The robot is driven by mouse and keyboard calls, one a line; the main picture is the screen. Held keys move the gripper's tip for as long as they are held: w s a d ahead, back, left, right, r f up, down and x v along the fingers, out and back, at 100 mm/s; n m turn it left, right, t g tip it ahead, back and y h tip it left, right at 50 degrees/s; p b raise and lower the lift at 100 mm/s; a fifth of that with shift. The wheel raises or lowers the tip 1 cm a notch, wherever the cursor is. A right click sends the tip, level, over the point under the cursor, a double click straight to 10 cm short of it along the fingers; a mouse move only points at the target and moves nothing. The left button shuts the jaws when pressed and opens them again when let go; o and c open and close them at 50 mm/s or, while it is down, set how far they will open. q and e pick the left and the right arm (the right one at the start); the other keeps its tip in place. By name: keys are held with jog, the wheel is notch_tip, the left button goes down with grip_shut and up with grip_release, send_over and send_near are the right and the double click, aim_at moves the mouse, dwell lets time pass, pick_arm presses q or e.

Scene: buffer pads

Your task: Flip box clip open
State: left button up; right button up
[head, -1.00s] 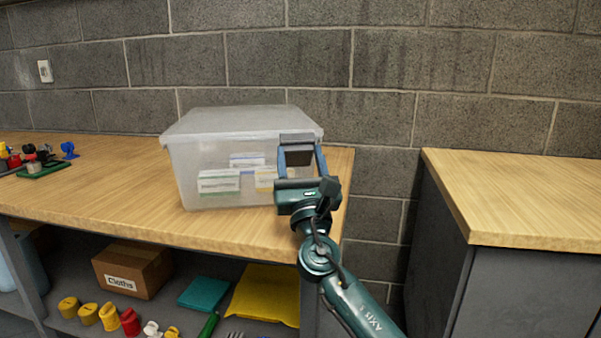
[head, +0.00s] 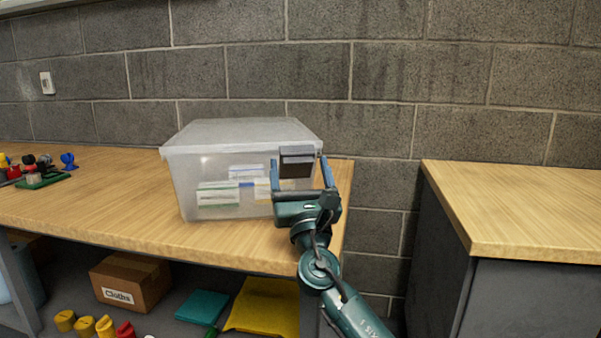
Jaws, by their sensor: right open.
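A clear plastic box (head: 205,170) with a translucent lid (head: 240,131) stands on the wooden table. A dark grey clip (head: 297,164) with a lighter top edge is at the upper right of its front side. My right gripper (head: 299,161) is open in front of the box, with one blue finger on each side of the clip. I see gaps between the fingers and the clip. Whether the clip is latched or raised is hard to tell. My left gripper is not in view.
Small labelled packs (head: 218,195) lie inside the box. Coloured parts on a green base (head: 40,180) are at the far left. A cardboard box (head: 130,282) and cloths are on the shelf below. A second wooden counter (head: 520,205) stands right, across a gap.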

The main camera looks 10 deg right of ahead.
pick_arm(q)
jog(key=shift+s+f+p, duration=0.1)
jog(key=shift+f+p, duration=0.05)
jog(key=shift+p, duration=0.15)
pick_arm(e)
jog(key=v, duration=1.3)
jog(key=shift+s, duration=0.15)
